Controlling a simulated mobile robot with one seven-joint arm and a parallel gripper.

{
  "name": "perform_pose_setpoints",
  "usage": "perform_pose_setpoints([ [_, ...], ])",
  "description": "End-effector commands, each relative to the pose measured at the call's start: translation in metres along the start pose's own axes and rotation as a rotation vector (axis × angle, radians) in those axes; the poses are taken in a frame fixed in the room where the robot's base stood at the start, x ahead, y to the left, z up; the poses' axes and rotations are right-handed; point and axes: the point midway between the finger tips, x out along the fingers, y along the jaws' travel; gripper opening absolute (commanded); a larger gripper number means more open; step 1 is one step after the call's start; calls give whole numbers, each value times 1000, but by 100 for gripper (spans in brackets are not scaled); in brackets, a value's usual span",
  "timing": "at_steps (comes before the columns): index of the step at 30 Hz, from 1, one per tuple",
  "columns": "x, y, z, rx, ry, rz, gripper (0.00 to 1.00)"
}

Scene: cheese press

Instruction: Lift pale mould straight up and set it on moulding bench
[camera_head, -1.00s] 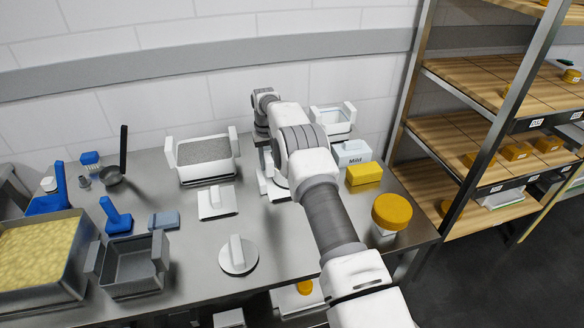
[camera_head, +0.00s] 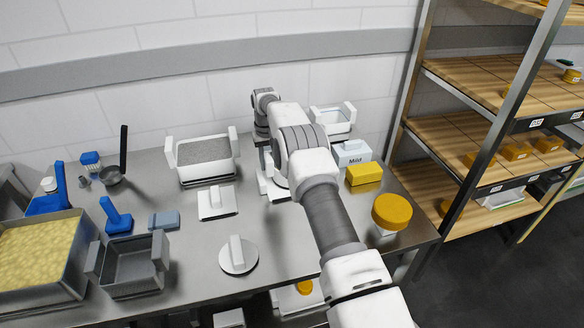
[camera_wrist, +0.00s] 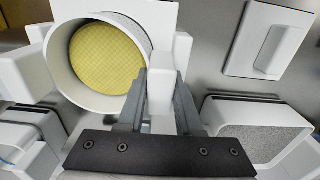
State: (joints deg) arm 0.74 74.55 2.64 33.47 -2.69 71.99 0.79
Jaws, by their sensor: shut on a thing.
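The pale mould (camera_wrist: 58,72) is a round white tub with yellow, finely patterned filling, at the upper left of the wrist view. My gripper (camera_wrist: 162,77) is shut on a white upright grip at the mould's right side. Another white lug shows just to the right of that grip. I cannot tell whether the mould touches the surface below. In the head view my arm hides the gripper and most of the mould. The steel moulding bench (camera_head: 190,232) spreads to the left of the arm.
On the bench stand a white square mould with grey filling (camera_head: 207,151), a square lid (camera_head: 217,210), a round lid (camera_head: 238,262) and a grey mould (camera_head: 130,268). A yellow cheese (camera_head: 392,212) and block (camera_head: 364,174) lie right of my arm. Wooden shelves (camera_head: 480,75) stand at right.

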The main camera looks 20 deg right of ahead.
Motion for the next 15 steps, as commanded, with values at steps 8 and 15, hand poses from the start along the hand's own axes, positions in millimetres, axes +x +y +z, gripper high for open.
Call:
perform_pose_setpoints([
  [8, -2, 0, 0, 0, 0, 0, 0],
  [15, -17, 0, 0, 0, 0, 0, 0],
])
